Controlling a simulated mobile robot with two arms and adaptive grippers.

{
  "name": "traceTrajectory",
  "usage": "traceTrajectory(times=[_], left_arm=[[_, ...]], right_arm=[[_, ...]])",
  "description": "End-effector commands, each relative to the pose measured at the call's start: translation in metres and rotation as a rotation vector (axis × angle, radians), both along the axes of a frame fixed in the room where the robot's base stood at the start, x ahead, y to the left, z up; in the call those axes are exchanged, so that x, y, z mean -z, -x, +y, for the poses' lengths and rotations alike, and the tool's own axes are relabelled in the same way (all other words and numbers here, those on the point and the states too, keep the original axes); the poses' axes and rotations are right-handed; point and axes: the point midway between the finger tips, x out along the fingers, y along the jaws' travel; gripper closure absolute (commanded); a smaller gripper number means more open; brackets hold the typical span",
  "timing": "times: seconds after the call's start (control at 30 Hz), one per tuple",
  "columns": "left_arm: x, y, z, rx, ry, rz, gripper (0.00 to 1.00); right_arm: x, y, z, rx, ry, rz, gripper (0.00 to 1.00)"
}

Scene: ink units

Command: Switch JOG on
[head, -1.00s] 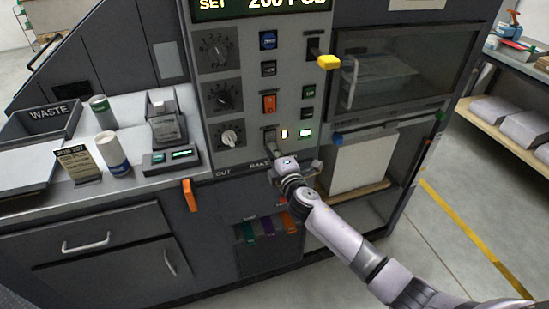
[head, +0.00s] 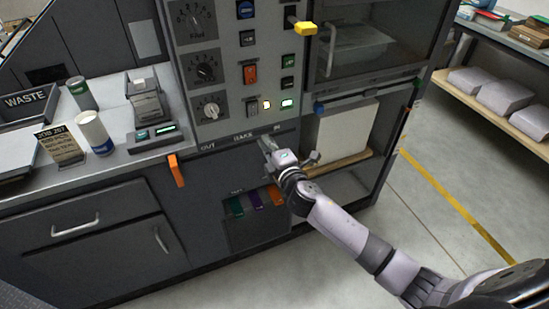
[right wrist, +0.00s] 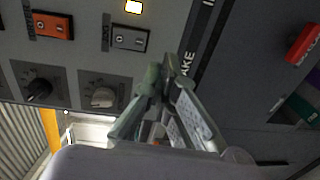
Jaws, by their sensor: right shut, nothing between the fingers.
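The grey rocker switch (head: 252,106) sits low on the control panel, below the orange rocker. It also shows in the right wrist view (right wrist: 130,38), with a small label beside it too blurred to read surely as JOG. A lamp (head: 267,104) right beside it glows pale yellow, also in the right wrist view (right wrist: 133,6). Which way the rocker is tipped is hard to tell. My right gripper (head: 265,142) is shut and empty, below the rocker near the panel's lower edge, apart from the switch. Its closed fingertips (right wrist: 163,66) show in the right wrist view. My left gripper is out of view.
A yellow-knobbed lever (head: 305,28) sticks out at upper right. An orange handle (head: 176,170) juts out at left.

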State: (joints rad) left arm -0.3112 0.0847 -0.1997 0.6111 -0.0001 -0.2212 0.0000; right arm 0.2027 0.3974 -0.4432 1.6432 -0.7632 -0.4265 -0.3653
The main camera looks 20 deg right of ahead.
Motion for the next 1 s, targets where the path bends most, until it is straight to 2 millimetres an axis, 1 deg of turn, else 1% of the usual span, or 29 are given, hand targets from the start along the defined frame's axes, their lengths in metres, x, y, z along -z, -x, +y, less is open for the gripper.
traceTrajectory(times=[0.03,0.13,0.2,0.3,0.53,0.87,0.93,0.97,1.0], left_arm=[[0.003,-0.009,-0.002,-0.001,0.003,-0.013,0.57],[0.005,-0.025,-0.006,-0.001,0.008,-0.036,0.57],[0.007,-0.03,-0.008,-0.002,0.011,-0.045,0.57],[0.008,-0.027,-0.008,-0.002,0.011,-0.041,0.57],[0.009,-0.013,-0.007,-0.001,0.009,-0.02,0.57],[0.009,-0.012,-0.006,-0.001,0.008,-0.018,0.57],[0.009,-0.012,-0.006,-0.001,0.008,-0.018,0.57],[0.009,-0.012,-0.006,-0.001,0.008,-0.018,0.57],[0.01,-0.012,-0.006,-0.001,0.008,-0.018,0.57]], right_arm=[[0.004,0.01,0.0,-0.002,0.0,0.001,1.0],[0.006,0.027,0.0,-0.002,0.0,0.002,1.0],[0.007,0.037,-0.001,-0.002,0.0,0.001,1.0],[0.007,0.045,-0.001,-0.001,0.001,0.001,1.0],[0.006,0.05,-0.002,0.0,0.001,0.0,1.0],[0.006,0.05,-0.001,-0.001,0.0,0.0,1.0],[0.009,0.05,-0.002,0.001,-0.003,0.005,1.0],[0.012,0.05,-0.003,0.003,-0.007,0.013,1.0],[0.021,0.051,-0.004,0.007,-0.017,0.031,1.0]])
